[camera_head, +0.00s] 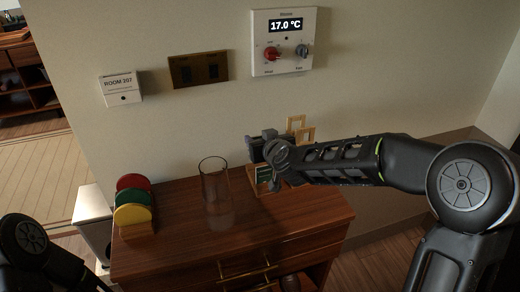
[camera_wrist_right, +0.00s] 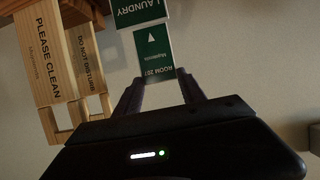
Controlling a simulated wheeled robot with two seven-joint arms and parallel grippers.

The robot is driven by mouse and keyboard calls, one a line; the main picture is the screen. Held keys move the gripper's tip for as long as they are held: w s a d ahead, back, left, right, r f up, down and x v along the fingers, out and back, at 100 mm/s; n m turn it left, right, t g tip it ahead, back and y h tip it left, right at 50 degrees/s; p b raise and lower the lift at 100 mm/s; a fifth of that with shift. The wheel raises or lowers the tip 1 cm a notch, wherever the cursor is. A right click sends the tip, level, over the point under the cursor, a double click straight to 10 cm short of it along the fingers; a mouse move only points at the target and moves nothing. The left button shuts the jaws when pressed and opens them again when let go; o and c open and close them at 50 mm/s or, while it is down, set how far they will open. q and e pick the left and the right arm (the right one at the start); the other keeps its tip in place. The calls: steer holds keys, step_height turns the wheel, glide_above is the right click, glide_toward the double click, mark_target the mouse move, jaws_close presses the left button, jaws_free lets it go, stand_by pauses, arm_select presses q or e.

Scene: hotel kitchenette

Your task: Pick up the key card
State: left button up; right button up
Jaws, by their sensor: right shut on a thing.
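The key card is green and white, marked ROOM 207 with an arrow (camera_wrist_right: 154,52). In the right wrist view it reads upside down and its near end is between the two fingers. My right gripper (camera_wrist_right: 162,92) is shut on it. In the head view the right gripper (camera_head: 268,172) is over the back right of the wooden cabinet, and a bit of green shows beside its fingers. A green LAUNDRY card (camera_wrist_right: 140,10) shows just beyond the key card. I cannot tell whether the key card touches its wooden holder (camera_head: 257,186). My left gripper is out of view.
Wooden PLEASE CLEAN (camera_wrist_right: 45,50) and DO NOT DISTURB (camera_wrist_right: 84,55) hangers stand close beside the right gripper. A clear glass (camera_head: 214,188) is to its left, with coloured discs (camera_head: 133,198) in a holder farther left. The cabinet's front top (camera_head: 240,225) is clear. The wall is close behind.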

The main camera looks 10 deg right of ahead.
step_height(320, 180, up, 4)
steer(key=shift+r+p, duration=0.1)
steer(key=shift+p, duration=0.35)
stand_by(1.0)
